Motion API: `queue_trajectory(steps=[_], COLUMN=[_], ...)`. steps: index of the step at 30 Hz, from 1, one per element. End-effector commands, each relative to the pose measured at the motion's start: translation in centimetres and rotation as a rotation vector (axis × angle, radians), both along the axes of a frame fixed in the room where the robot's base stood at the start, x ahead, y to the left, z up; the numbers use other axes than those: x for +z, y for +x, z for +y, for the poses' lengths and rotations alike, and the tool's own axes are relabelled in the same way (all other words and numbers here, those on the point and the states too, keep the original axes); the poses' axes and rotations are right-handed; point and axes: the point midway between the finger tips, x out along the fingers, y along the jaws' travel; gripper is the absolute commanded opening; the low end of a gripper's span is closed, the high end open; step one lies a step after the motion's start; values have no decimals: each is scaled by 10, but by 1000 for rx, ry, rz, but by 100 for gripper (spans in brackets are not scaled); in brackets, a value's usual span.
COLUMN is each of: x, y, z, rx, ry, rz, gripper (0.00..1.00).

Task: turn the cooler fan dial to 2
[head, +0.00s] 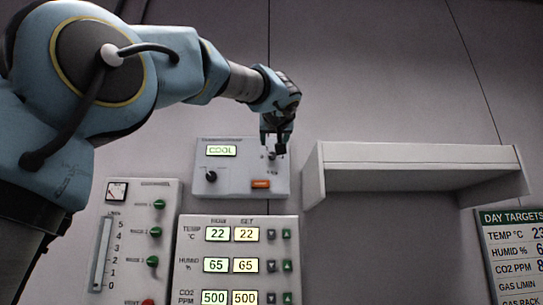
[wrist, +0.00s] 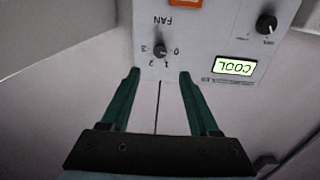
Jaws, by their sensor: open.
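The cooler panel (head: 230,185) is a light grey box on the wall with a lit COOL display (head: 221,151). Its fan dial (wrist: 161,50) is a small dark knob marked FAN, with 0, 1, 2 and 3 around it, upside down in the wrist view. I cannot tell for sure which number the dial points at. My gripper (wrist: 159,76) is open and empty, its two green fingers spread to either side just short of the dial in that view. In the head view my gripper (head: 274,148) is at the panel's upper right and partly hides the dial.
A second black knob (head: 211,176) and an orange switch (head: 261,184) sit lower on the panel. A white shelf (head: 420,155) juts out close on the right. A panel of TEMP, HUMID and CO2 readouts (head: 237,250) is below, with a green-knobbed panel (head: 130,240) left of it.

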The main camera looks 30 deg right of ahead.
Motion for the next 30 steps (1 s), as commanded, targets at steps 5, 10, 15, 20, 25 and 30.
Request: queue_trajectory(steps=[5, 10, 15, 20, 25, 30], x=[5, 6, 5, 3, 1, 0], y=[19, 49, 75, 90, 96, 97], z=[-8, -22, -34, -42, -44, -45], rx=[3, 4, 2, 2, 1, 0], ry=[2, 5, 4, 3, 1, 1], rz=[0, 1, 1, 1, 0, 0], gripper=[62, 62, 62, 62, 62, 62])
